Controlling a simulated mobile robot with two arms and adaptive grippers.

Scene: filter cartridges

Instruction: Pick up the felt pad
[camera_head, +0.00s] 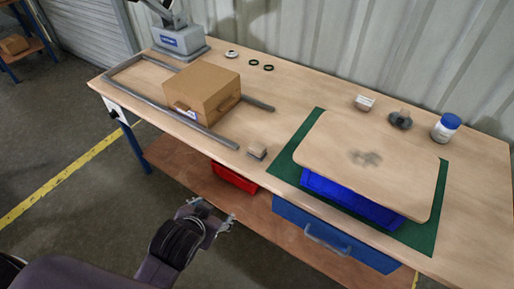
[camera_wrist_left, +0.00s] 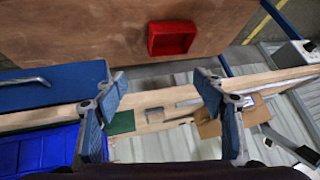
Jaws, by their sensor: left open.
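No thing is clearly recognisable as the felt pad. A small pale block with a greyish side (camera_head: 257,152) lies near the front edge of the workbench, and it may be the pad. It also seems to show in the left wrist view (camera_wrist_left: 154,115). A grey patch (camera_head: 365,158) lies on the tan board (camera_head: 330,135); I cannot tell if it is a thing or a stain. My left gripper (camera_head: 213,212) is open and empty in front of the bench, apart from everything. Its two blue-grey fingers stand wide apart in the left wrist view (camera_wrist_left: 162,85). My right gripper is not in view.
The board rests over a blue bin (camera_head: 350,195) on a green mat (camera_head: 428,235). A cardboard box (camera_head: 202,90) stands by grey rails (camera_head: 165,107). A white jar with a blue lid (camera_head: 445,128) and small parts sit at the back. A red bin (camera_head: 235,178) is below.

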